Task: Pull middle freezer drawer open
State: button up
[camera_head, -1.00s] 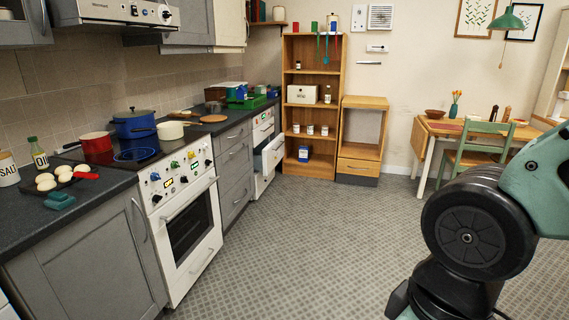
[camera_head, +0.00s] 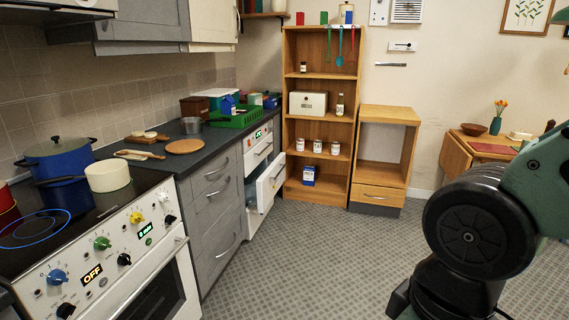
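A white appliance with a small green display (camera_head: 257,134) stands at the far end of the counter, and it looks like the freezer. Its upper drawer front (camera_head: 259,152) looks closed. A white front below it, the middle drawer (camera_head: 271,183), stands out from the body, with a dark handle on its face and a gap beside it. The lower part of the appliance is partly hidden behind this front and the grey cabinet. My gripper is out of view; only my arm links show at the right.
Grey drawers (camera_head: 213,200) and a white stove (camera_head: 120,262) line the left. A wooden shelf (camera_head: 287,110) stands just right of the appliance, with a low wooden cabinet (camera_head: 387,112) beside it. The grey floor (camera_head: 310,250) ahead is clear.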

aim_at(275, 173)
jog(key=i, duration=1.45)
jog(key=i+l+u, duration=0.1)
jog(key=i, duration=1.35)
jog(key=i+l, duration=0.15)
jog(key=i, duration=1.3)
